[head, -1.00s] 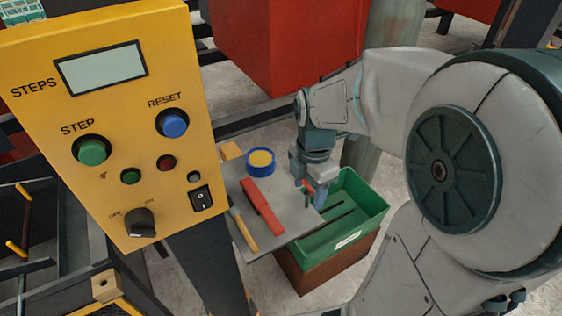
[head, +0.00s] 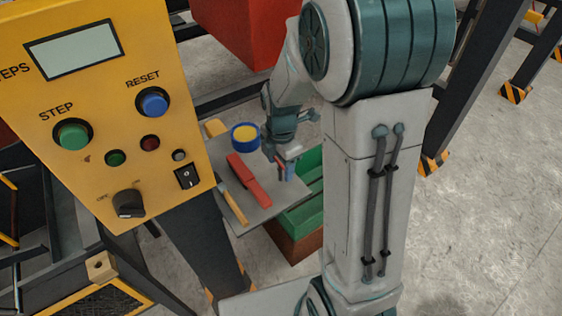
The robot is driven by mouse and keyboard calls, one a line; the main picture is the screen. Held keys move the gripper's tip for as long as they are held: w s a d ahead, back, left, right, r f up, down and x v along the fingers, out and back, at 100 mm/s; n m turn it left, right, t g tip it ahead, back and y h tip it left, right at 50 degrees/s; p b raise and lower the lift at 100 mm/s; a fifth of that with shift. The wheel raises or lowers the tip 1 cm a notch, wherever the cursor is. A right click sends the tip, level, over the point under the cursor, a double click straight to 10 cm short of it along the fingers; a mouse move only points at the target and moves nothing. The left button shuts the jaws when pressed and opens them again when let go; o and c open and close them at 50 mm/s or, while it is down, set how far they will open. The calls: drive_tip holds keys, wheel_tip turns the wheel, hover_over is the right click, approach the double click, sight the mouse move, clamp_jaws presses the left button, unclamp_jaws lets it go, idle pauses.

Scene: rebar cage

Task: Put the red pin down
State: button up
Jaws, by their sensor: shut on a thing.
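My gripper (head: 285,170) is over the right part of a grey metal tray (head: 262,213), close to the tray's right edge. It is shut on a small red piece, the red pin (head: 278,160), only a bit of which shows at the fingers. The pin's lower end is too small to make out, and I cannot tell whether it touches the tray. A larger red tool (head: 248,180) lies on the tray to the left of my gripper.
A tool with a yellow-orange handle (head: 232,206) and a blue and yellow roll (head: 245,137) are also on the tray. A green bin (head: 300,217) stands right of it, partly hidden by my arm. The yellow control panel (head: 105,110) rises at left. Bare tray shows between the red tool and my gripper.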

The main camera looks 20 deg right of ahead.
drive_tip(key=shift+f, duration=0.2)
drive_tip(key=o, duration=1)
drive_tip(key=shift+r, duration=0.15)
wheel_tip(320, 180, up, 11)
drive_tip(key=shift+s+d+r+m+t, duration=0.1)
drive_tip(key=shift+s+r+m+t, duration=0.3)
drive_tip(key=shift+s+m, duration=2.6)
drive_tip(key=shift+s+d+r+m+t, duration=0.15)
drive_tip(key=shift+s+m+t, duration=0.45)
drive_tip(key=shift+s+m, duration=2.35)
drive_tip(key=shift+s+r+m+t, duration=0.4)
drive_tip(key=shift+s+m, duration=0.7)
drive_tip(key=shift+m, duration=3.75)
